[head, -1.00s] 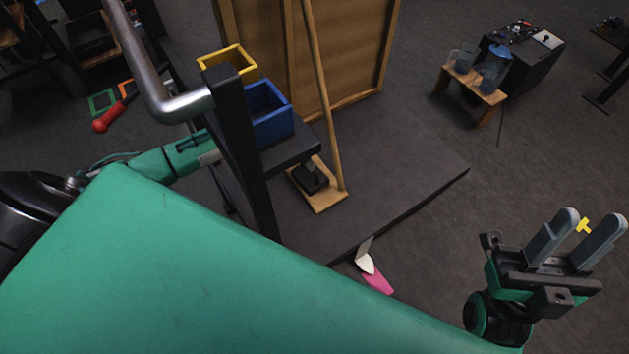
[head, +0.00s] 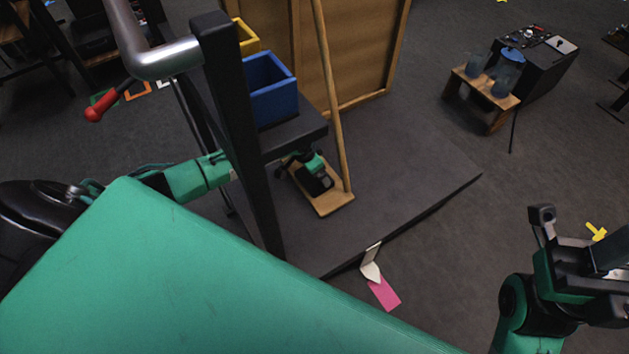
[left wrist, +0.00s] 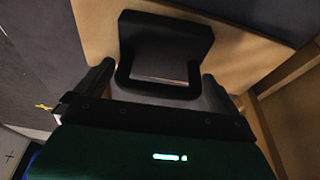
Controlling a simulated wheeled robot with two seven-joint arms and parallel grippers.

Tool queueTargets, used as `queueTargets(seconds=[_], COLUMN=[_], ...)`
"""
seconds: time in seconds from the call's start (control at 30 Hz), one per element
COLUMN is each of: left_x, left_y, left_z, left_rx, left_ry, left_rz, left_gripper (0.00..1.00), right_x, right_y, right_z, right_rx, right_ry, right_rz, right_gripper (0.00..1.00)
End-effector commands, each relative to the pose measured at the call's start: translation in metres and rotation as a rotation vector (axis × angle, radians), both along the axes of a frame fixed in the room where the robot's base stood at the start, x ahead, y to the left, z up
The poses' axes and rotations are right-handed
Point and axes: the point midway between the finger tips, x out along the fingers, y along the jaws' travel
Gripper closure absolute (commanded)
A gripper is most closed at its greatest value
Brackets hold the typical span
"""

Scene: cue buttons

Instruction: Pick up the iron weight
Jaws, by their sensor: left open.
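The iron weight (head: 320,183) is a dark block on a small wooden board (head: 333,207) on the dark platform. My left gripper (left wrist: 158,88) is open, with one finger near each side of the weight's near end. No grip shows. In the head view my left gripper (head: 302,165) is partly hidden by the black shelf. My right gripper (head: 612,262) is at the right edge, empty as far as it shows, with its fingers cut off.
A black post (head: 245,140) and shelf (head: 297,135) with a blue bin (head: 270,92) and yellow bin (head: 247,40) stand beside the left arm. A pink card (head: 385,294) lies on the floor. The platform's right side is clear.

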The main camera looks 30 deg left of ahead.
Motion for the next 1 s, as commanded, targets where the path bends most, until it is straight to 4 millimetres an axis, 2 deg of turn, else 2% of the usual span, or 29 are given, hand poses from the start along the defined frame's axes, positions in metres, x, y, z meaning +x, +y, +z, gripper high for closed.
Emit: queueTargets(seconds=[0.1, 0.33, 0.37, 0.73, 0.77, 1.0], left_x=[0.0022, 0.0023, 0.0023, 0.0023, 0.0058, 0.0054], left_y=[-0.0004, -0.0007, -0.0007, -0.0007, -0.0012, -0.0014], left_z=[-0.0087, -0.0081, -0.0081, -0.0080, -0.0032, -0.0031], left_rx=[0.001, 0.001, 0.001, 0.001, -0.002, -0.002], left_ry=[0.000, 0.000, 0.000, 0.000, -0.009, -0.008], left_rz=[0.000, 0.000, 0.000, 0.000, 0.001, 0.001], left_gripper=[0.00, 0.00, 0.04, 0.77, 0.80, 0.80], right_x=[-0.0017, -0.0017, -0.0017, -0.0016, -0.0016, -0.0017], right_y=[-0.0002, -0.0002, -0.0002, -0.0003, -0.0003, -0.0003], right_z=[0.0002, 0.0017, 0.0016, 0.0016, 0.0023, 0.0028], right_rx=[0.001, 0.001, 0.001, 0.001, 0.001, 0.002], right_ry=[-0.014, -0.014, -0.014, -0.014, -0.014, -0.015], right_rz=[0.001, 0.001, 0.001, 0.001, 0.001, 0.001], right_gripper=[0.64, 0.64, 0.64, 0.64, 0.64, 0.64])
